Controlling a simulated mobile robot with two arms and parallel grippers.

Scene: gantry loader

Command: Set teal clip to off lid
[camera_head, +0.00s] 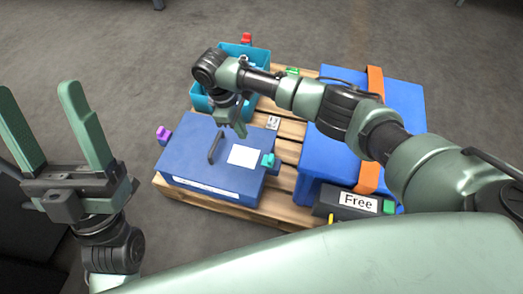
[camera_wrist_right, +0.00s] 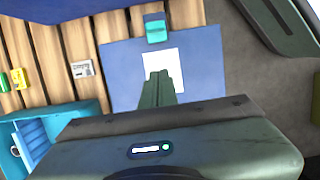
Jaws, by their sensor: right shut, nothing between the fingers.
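The teal clip (camera_head: 268,160) sits at the right edge of the blue case lid (camera_head: 195,135). In the right wrist view the teal clip (camera_wrist_right: 156,30) shows at the edge of the lid (camera_wrist_right: 205,75), beyond the white sheet. My right gripper (camera_head: 240,132) is shut and empty, over the lid's far part and away from the clip. Its closed fingers (camera_wrist_right: 158,80) point toward the white sheet in the wrist view. My left gripper (camera_head: 38,90) is open and empty, off to the left of the case. Whether the clip is latched I cannot tell.
A purple clip (camera_head: 163,135) is on the case's left side. The case stands on a wooden pallet (camera_head: 287,150). A teal crate (camera_head: 262,60) stands behind, a large blue box (camera_head: 325,160) with orange straps at right. A sign reads "Free" (camera_head: 358,201).

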